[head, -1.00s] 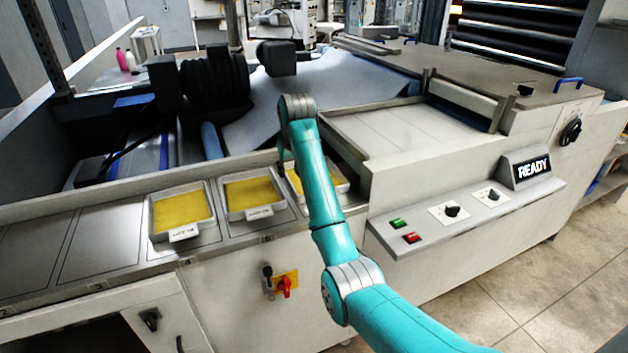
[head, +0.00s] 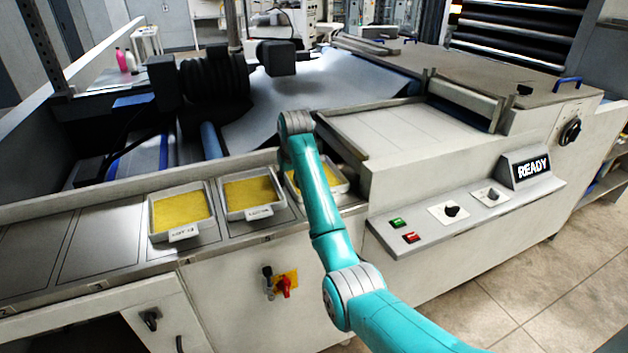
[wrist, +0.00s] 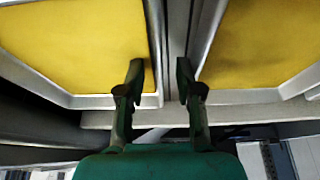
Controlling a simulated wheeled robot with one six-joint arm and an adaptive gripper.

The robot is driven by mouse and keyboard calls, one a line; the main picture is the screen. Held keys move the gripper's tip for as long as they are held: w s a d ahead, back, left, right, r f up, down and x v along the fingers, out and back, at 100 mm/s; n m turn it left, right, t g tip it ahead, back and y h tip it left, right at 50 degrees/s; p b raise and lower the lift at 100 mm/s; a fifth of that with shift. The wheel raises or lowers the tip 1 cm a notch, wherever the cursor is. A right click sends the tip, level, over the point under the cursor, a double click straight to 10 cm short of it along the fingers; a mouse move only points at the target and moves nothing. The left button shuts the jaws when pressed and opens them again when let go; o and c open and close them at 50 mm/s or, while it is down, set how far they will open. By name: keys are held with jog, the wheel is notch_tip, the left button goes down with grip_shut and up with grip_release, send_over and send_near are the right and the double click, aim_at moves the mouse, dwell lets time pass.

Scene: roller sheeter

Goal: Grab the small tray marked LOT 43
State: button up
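Small pale trays holding yellow material stand in a row on the machine's front ledge. In the head view these are a left tray (head: 152,222), a middle tray (head: 228,207) and a right tray (head: 341,187) partly hidden by my arm. The front labels of the left and middle trays are too blurred to read surely; the right tray's label is hidden. In the wrist view my gripper (wrist: 159,80) is open, its fingers apart over the adjoining walls of two trays. I cannot tell whether they touch. The head view hides my gripper behind my arm.
The metal ledge (head: 100,243) is bare left of the trays. A raised machine side (head: 385,185) stands just right of the right tray. Black rollers (head: 215,90) lie behind the ledge. A control shelf with a READY display (head: 532,168) is at right.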

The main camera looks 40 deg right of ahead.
jog(key=shift+f, duration=0.15)
jog(key=shift+c, duration=0.2)
grip_shut()
